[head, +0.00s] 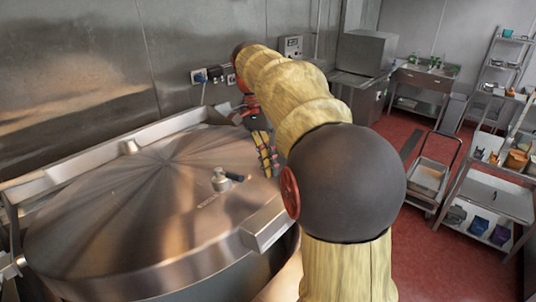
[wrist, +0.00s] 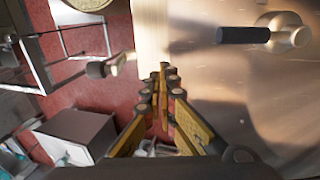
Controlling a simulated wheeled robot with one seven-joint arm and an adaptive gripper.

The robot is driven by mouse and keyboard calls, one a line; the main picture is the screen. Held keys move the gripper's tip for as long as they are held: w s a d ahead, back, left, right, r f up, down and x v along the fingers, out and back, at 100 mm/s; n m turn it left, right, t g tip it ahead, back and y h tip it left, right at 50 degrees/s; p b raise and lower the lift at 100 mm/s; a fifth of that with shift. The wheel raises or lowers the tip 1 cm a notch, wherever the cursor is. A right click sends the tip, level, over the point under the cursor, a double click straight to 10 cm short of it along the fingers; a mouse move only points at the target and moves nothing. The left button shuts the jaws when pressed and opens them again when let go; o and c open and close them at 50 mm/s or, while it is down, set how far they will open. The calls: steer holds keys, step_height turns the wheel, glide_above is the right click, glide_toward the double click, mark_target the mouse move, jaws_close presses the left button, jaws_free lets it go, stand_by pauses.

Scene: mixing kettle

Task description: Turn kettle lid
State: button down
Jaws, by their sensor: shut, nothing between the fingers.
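The kettle lid (head: 120,215) is a large, round brushed-metal cover at the left of the head view, and it lies closed over the kettle. A small metal fitting with a dark handle (head: 232,178) stands near its right side. The lid (wrist: 225,90) fills the right of the wrist view, with the black-gripped fitting (wrist: 245,35) at the top. My gripper (head: 268,165) is beside the lid's right rim in the head view. In the wrist view my gripper (wrist: 162,75) has its fingertips together with nothing between them. The gap between fingers and lid is hard to judge.
A metal bracket (head: 265,222) juts from the kettle's right side. Wall sockets (head: 207,76) are behind the kettle. A trolley (head: 430,175) and shelves (head: 490,190) stand at the right. Red floor (head: 440,262) is open between them and the kettle.

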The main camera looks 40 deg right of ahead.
steer(key=x, duration=0.7)
steer(key=shift+s+f, duration=0.1)
steer(key=shift+s, duration=0.1)
